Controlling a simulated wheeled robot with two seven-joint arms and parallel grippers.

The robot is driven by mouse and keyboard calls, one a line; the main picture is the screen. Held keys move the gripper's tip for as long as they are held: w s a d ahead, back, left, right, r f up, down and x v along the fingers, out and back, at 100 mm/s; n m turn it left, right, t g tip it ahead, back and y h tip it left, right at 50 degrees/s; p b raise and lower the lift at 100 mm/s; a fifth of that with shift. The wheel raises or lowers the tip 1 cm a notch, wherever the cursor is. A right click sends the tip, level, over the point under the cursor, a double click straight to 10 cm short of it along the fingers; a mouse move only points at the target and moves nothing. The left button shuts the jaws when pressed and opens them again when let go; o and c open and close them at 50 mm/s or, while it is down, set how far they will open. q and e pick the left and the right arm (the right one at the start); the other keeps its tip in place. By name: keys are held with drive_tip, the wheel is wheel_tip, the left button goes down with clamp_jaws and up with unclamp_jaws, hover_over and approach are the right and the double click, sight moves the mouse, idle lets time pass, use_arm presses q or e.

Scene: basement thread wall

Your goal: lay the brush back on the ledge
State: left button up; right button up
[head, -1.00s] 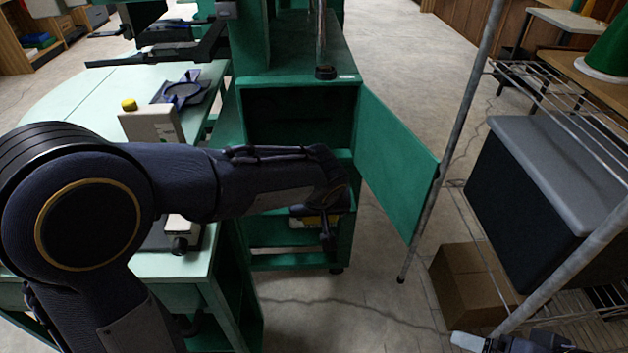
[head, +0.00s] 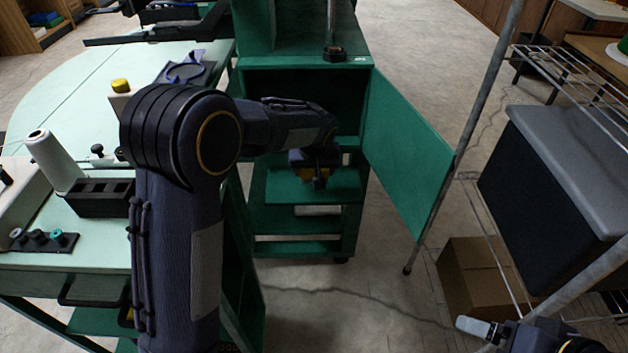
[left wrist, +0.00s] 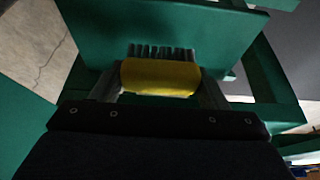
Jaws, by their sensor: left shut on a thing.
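The brush (left wrist: 160,77) has a yellow body and a row of dark bristles. In the left wrist view it sits between the two fingers of my left gripper (left wrist: 158,88), which is shut on it. The bristles point away from the wrist, toward a green panel. In the head view my left gripper (head: 314,178) is at the front of the open green cabinet, over the green ledge (head: 340,187). I cannot tell whether the brush touches the ledge. Part of my right gripper (head: 480,328) shows at the bottom right; its fingers are unclear.
The cabinet's green door (head: 410,150) stands open on the right, beside a grey pole (head: 475,105). A pale green table (head: 70,95) with a white thread cone (head: 52,160) is at left. A wire rack with a dark bin (head: 545,180) is at right.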

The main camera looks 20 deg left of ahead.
use_arm(q)
drive_tip(key=shift+w+a+f, duration=0.1)
drive_tip(key=shift+w+f, duration=0.3)
drive_tip(key=shift+f, duration=0.05)
drive_tip(key=x, duration=0.2)
drive_tip(key=b+x, duration=0.1)
drive_tip(key=x, duration=0.1)
drive_tip(key=shift+s+f, duration=0.1)
drive_tip(key=shift+s, duration=0.35)
drive_tip(key=o, duration=0.9)
drive_tip(key=shift+o, duration=0.2)
